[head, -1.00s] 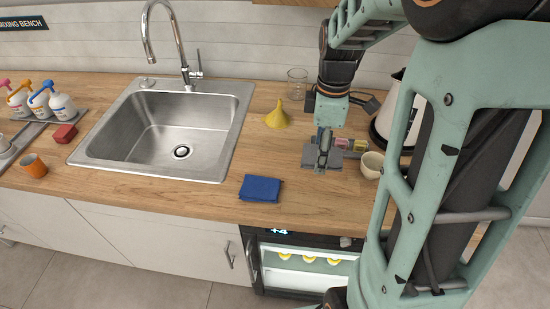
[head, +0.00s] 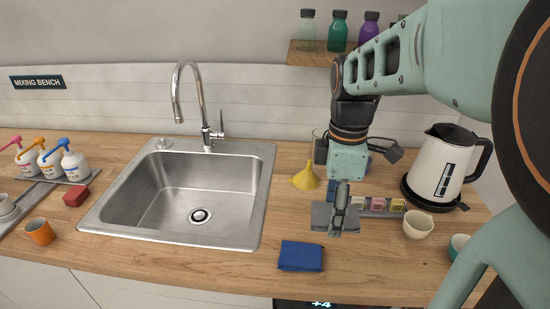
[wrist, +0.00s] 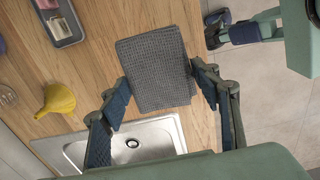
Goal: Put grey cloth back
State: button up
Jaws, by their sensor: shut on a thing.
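The grey cloth (wrist: 156,72) is a folded, textured piece that sits between the two fingers of my gripper (wrist: 159,78) in the wrist view. The fingers are shut on its sides. In the head view the grey cloth (head: 322,216) shows around the fingertips of my gripper (head: 341,222), at the right part of the counter, in front of the row of small coloured items. It seems held above the counter, as it hides the blue cloth's area in the wrist view. The blue cloth (head: 301,256) lies folded near the counter's front edge.
The sink (head: 120,212) with its tap (head: 204,115) is left of my gripper. A yellow funnel (head: 306,179), a tray of small coloured items (head: 378,204), a cream cup (head: 418,224) and a kettle (head: 440,165) stand nearby. Bare wood lies between sink and blue cloth.

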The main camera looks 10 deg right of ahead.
jog(key=shift+a, duration=0.25)
jog(key=w+a+f, duration=0.2)
jog(key=w+f, duration=0.2)
jog(key=w, duration=0.5)
send_over(300, 217)
jog(key=f, duration=0.4)
jog(key=shift+s+d+f+p, duration=0.1)
jog(key=shift+s+f+p, duration=0.25)
jog(key=shift+f+p, duration=0.05)
jog(key=shift+w+f, duration=0.25)
jog(key=shift+f, duration=0.05)
jog(key=shift+w+f, duration=0.15)
jog(key=shift+f, duration=1.6)
jog(key=shift+f, duration=0.1)
jog(key=shift+f, duration=0.15)
jog(key=o, duration=1.1)
